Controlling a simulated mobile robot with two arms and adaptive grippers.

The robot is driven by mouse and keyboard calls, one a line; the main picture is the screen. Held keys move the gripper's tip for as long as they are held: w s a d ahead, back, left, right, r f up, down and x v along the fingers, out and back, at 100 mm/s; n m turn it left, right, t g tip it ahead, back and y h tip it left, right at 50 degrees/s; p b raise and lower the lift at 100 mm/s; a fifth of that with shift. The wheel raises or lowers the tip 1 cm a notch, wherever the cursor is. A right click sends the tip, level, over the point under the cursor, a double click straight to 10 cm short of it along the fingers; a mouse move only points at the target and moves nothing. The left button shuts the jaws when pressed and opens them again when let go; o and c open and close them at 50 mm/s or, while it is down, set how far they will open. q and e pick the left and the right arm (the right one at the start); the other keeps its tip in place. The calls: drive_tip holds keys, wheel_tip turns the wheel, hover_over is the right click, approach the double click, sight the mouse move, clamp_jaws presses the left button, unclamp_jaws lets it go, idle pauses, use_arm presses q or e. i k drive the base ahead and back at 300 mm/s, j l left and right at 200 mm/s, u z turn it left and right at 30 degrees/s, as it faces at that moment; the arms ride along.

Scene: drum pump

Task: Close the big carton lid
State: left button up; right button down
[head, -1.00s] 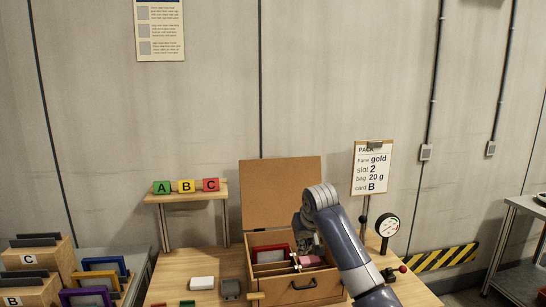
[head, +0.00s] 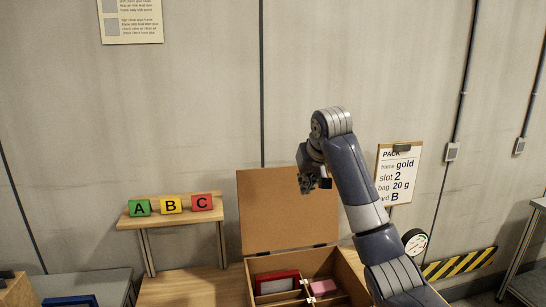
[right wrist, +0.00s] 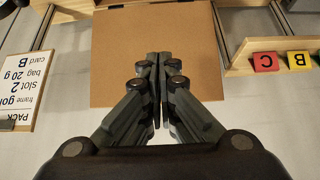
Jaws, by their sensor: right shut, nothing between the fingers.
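The big carton (head: 252,283) stands open on the wooden table. Its brown lid (head: 268,210) stands upright at the back, hinged along the rear edge. Inside are a red-framed item (head: 277,284) and a pink block (head: 323,287) in separate compartments. My right gripper (head: 318,184) is raised in front of the lid's right part, above the carton. In the right wrist view its fingers (right wrist: 158,60) are together and empty, with the lid (right wrist: 120,35) behind them. I cannot tell whether they touch it. My left gripper is not in view.
A wooden shelf (head: 170,220) with green A, yellow B and red C blocks stands left of the lid. A clipboard (head: 398,172) and a round gauge (head: 415,241) stand to the right. Bare tabletop (head: 185,288) shows left of the carton.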

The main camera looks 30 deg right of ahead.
sight(274, 215)
drive_tip(key=i+l, duration=0.2)
drive_tip(key=i, duration=0.3)
drive_tip(key=i+l, duration=0.2)
drive_tip(key=i, duration=0.3)
